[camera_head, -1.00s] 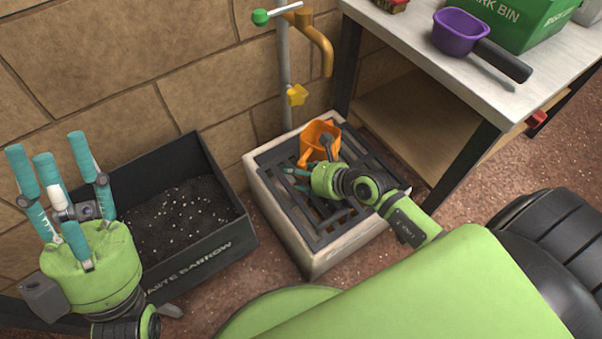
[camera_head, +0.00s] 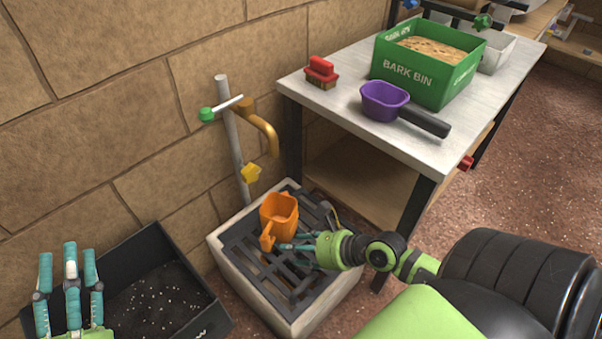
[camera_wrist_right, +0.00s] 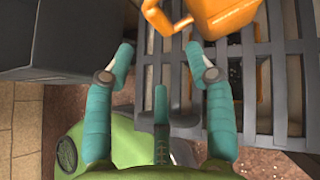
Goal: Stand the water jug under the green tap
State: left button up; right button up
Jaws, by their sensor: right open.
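The orange water jug (camera_head: 281,214) stands upright on the dark grate (camera_head: 252,238) of a pale drain box. Its handle faces the front left. The standpipe tap has a green knob (camera_head: 207,114) on a white lever and a brass spout (camera_head: 268,136) curving down above the jug. My right gripper (camera_head: 288,247) is open and empty, just in front of the jug, low over the grate. In the right wrist view the jug (camera_wrist_right: 228,12) shows partly, beyond the open fingertips (camera_wrist_right: 160,57). My left gripper (camera_head: 70,255) is at the lower left, fingers apart, empty.
A yellow knob (camera_head: 251,173) sits lower on the standpipe. A black soil box (camera_head: 190,262) stands left of the drain. The table (camera_head: 330,100) at right holds a red brush (camera_head: 321,70), a purple scoop (camera_head: 384,101) and a green bark bin (camera_head: 415,78).

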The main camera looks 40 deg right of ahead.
jog(key=a+r+n+t, duration=0.3)
jog(key=a+r+n, duration=0.2)
jog(key=r+n, duration=0.4)
jog(key=w+a+r+n+t+y, duration=0.1)
jog(key=a+r+n+t, duration=0.3)
jog(key=r+n, duration=0.6)
jog(key=a+r+n+t, duration=0.3)
jog(key=a+r+n, duration=0.3)
jog(key=r+n, duration=0.4)
jog(key=n, duration=0.5)
jog(key=shift+w+a+n+t+y, duration=0.25)
jog(key=shift+n+t+y, duration=0.05)
jog(key=shift+t, duration=0.1)
